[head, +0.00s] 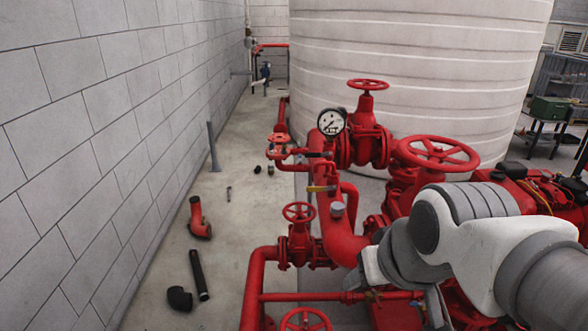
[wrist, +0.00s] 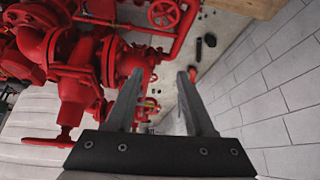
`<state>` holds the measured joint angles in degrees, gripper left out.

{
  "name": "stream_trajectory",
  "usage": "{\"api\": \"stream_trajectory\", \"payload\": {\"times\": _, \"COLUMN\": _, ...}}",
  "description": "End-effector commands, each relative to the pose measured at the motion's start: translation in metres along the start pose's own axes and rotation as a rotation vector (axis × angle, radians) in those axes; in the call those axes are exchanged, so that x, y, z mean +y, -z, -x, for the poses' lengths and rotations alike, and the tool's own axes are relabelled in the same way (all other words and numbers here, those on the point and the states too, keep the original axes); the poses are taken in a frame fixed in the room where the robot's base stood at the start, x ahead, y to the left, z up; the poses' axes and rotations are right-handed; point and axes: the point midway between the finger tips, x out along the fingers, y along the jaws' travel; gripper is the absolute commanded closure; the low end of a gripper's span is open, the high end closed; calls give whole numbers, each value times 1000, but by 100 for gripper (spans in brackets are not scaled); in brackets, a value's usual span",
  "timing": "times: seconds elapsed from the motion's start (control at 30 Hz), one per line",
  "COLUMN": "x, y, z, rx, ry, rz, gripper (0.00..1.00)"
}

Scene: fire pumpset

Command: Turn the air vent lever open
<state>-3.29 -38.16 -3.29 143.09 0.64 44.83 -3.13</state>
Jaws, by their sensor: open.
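A small yellow lever (head: 321,188) sits on the large red pipe (head: 338,238), below the pressure gauge (head: 331,122) in the head view. A dark lever (head: 318,154) sits just above it. I cannot tell for certain which one is the air vent lever. In the wrist view, small yellow parts (wrist: 151,102) show beyond and between my fingers, too small to read clearly. My gripper (wrist: 161,76) is open and empty, with its two fingers apart. In the head view my arm covers the lower right, and the fingers are not clear there.
Red handwheels stand around the pipes, including a large one (head: 438,152) and a smaller one (head: 299,212). A white tank (head: 420,70) stands behind. A block wall (head: 80,130) is at left. Loose fittings such as a red elbow (head: 200,222) lie on the floor between.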

Motion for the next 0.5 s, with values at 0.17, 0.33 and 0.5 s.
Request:
{"api": "stream_trajectory", "payload": {"times": 0.17, "x": -2, "y": 31, "z": -61, "rx": 60, "ry": 50, "rz": 80, "gripper": 46}}
{"api": "stream_trajectory", "payload": {"times": 0.33, "x": 1, "y": 56, "z": -120, "rx": 131, "ry": 36, "rz": 162, "gripper": 46}}
{"api": "stream_trajectory", "payload": {"times": 0.5, "x": 8, "y": 73, "z": -176, "rx": 201, "ry": -38, "rz": 268, "gripper": 46}}
